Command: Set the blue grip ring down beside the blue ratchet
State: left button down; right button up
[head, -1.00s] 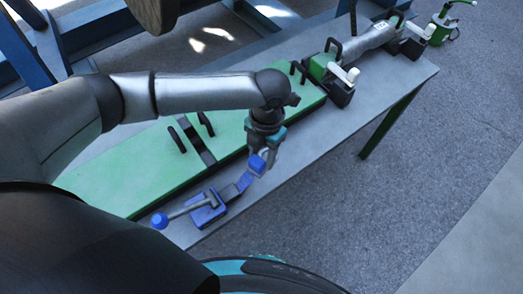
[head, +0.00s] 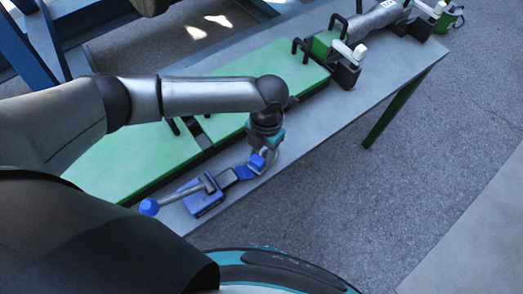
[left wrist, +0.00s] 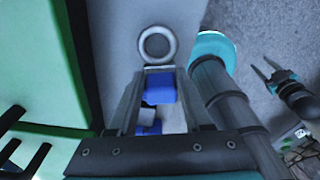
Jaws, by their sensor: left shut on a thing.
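The blue ratchet (head: 203,198) lies on the grey tabletop near its front edge. It has a grey handle with a blue knob (head: 149,207), and a dark plate with a blue strip (head: 243,172) reaches toward my left gripper (head: 260,168). That gripper points down and is shut on the blue grip ring (head: 257,161), just right of the ratchet. In the left wrist view its blue block (left wrist: 160,87) sits between the fingers, with a grey ring (left wrist: 157,44) beyond. I cannot tell whether it touches the table. My right gripper (left wrist: 263,66) is open and empty above the floor.
A long green panel (head: 120,160) with black handles lies behind the ratchet. Bare tabletop (head: 320,125) lies right of my left gripper, ending at the front edge. A green-handled tool (head: 447,19) is beyond.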

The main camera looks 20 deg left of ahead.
pick_arm(q)
jog(key=shift+f, duration=0.25)
jog(key=shift+c, duration=1.3)
grip_release()
notch_tip(320, 180, up, 15)
jog(key=w+p, duration=0.1)
jog(key=p, duration=0.1)
jog(key=shift+w+d+r, duration=0.15)
jog(key=shift+w+d, duration=0.1)
jog(key=shift+d, duration=0.05)
